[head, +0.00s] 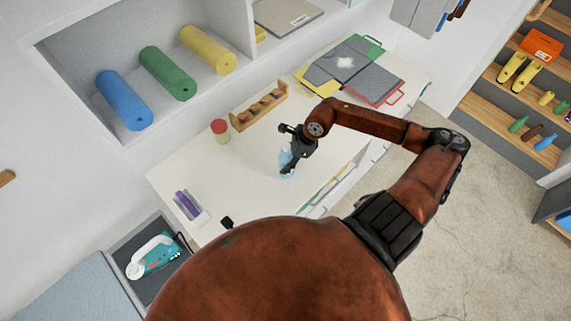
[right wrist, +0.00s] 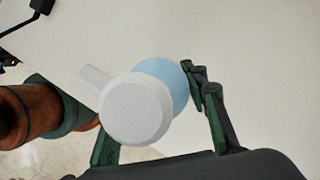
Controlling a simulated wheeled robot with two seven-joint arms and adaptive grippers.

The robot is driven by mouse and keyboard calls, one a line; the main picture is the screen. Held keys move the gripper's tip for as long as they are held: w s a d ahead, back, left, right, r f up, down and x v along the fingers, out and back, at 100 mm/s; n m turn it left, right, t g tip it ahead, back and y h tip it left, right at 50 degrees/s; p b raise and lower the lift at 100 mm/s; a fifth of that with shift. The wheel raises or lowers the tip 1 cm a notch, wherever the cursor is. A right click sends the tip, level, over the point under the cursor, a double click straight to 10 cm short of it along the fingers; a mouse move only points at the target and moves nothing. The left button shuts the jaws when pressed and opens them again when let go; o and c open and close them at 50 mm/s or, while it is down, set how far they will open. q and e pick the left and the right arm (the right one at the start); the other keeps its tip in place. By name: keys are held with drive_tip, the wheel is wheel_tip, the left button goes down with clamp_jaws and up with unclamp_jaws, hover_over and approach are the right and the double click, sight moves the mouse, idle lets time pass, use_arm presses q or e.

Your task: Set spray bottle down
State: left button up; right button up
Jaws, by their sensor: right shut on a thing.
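The spray bottle (head: 286,160), light blue with a pale top, is over the white worktable (head: 240,185) in the head view. My right gripper (head: 291,157) is shut around it and partly hides it. In the right wrist view, the bottle's white head (right wrist: 136,108) and blue body (right wrist: 165,82) sit between the fingers of the right gripper (right wrist: 155,112). I cannot tell whether its base touches the tabletop. A small dark tip (head: 227,222) at the table's front edge may be my left gripper, with its jaws not readable.
A red-lidded jar (head: 220,130) and a wooden rack (head: 258,107) stand behind the bottle. A holder with purple items (head: 187,204) is at the left. Folders (head: 350,65) lie at the back right. Table around the bottle is clear.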

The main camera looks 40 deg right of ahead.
wheel_tip(320, 180, down, 2)
drive_tip(key=shift+s+a+f+p, duration=0.1)
drive_tip(key=shift+s+p, duration=0.05)
drive_tip(key=shift+p, duration=0.25)
drive_tip(key=shift+f, duration=0.3)
drive_tip(key=o, duration=1.3)
use_arm(q)
drive_tip(key=shift+r, duration=0.45)
drive_tip(key=shift+s+r, duration=0.1)
use_arm(e)
drive_tip(key=shift+r, duration=0.15)
drive_tip(key=shift+r, duration=0.2)
use_arm(q)
drive_tip(key=shift+s+f+b, duration=0.2)
drive_tip(key=shift+f+b, duration=0.75)
drive_tip(key=shift+b, duration=0.05)
use_arm(e)
drive_tip(key=v, duration=1.1)
drive_tip(key=shift+s+d+r, duration=0.15)
drive_tip(key=shift+d+r, duration=0.05)
drive_tip(key=shift+r, duration=0.1)
